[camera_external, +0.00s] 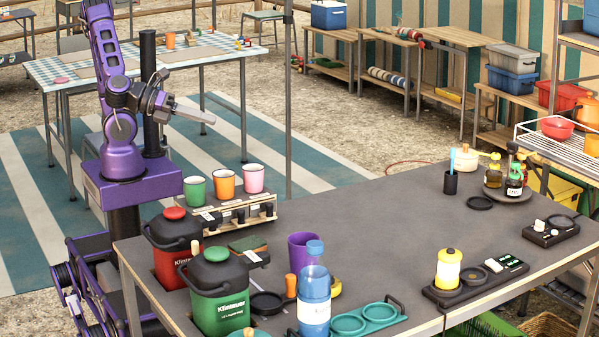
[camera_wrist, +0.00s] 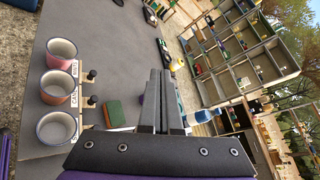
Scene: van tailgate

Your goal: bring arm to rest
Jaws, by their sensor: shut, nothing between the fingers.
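My purple arm (camera_external: 117,100) stands at the left behind the grey table (camera_external: 370,215) in the external view. It is folded up, and my gripper (camera_external: 212,119) points right, above the ground and clear of the table. The gripper's fingers are together with nothing between them. In the wrist view the shut fingers of my gripper (camera_wrist: 162,75) reach up from the bottom centre and hide part of the table behind them.
Green (camera_external: 195,189), orange (camera_external: 224,184) and pink cups stand on a rack at the table's left end. Red (camera_external: 174,240) and green canisters (camera_external: 219,290) stand in front. A blue bottle (camera_external: 314,300) is near the front edge. The table's middle is clear.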

